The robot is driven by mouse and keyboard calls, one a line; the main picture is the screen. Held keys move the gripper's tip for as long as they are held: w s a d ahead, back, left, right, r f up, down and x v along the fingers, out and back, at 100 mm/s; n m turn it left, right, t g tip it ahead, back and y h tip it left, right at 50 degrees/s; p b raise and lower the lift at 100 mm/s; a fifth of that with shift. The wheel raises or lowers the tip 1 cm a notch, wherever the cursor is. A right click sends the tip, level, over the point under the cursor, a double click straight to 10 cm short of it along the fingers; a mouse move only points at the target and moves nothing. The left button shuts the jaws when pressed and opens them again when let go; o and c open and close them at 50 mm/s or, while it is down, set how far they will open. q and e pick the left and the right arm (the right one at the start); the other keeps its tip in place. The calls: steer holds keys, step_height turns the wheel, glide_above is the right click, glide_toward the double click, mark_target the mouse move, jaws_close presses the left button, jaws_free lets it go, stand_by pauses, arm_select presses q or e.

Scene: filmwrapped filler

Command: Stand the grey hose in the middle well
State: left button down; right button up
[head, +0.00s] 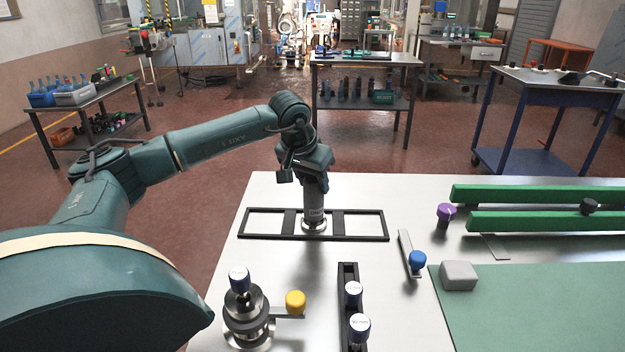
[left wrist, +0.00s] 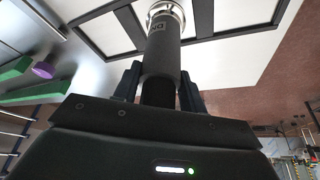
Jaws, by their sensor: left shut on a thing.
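My left gripper (head: 312,172) is shut on the upper part of the grey hose, with its fingers (left wrist: 160,88) on both sides of it in the left wrist view. The grey hose (head: 315,196) is upright, with a shiny metal collar at its lower end; it also shows in the left wrist view (left wrist: 163,52). A black frame (head: 262,236) on the table has three wells side by side. The hose's lower end appears within the middle well, between the two dividers. I cannot tell whether it touches the table surface. My right gripper is not in view.
On the pale table (head: 420,330) stand a metal fixture with a yellow knob (head: 295,301), a black rack with white-topped knobs (head: 353,292), a blue-knobbed lever (head: 417,260), a grey block (head: 459,275), a purple knob (head: 446,211) and green rails (head: 530,194).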

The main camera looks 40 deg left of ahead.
arm_select(q)
steer(key=c, duration=0.8)
jaws_free()
steer(key=shift+f, duration=0.1)
steer(key=shift+r, duration=0.2)
steer(key=v, duration=1.2)
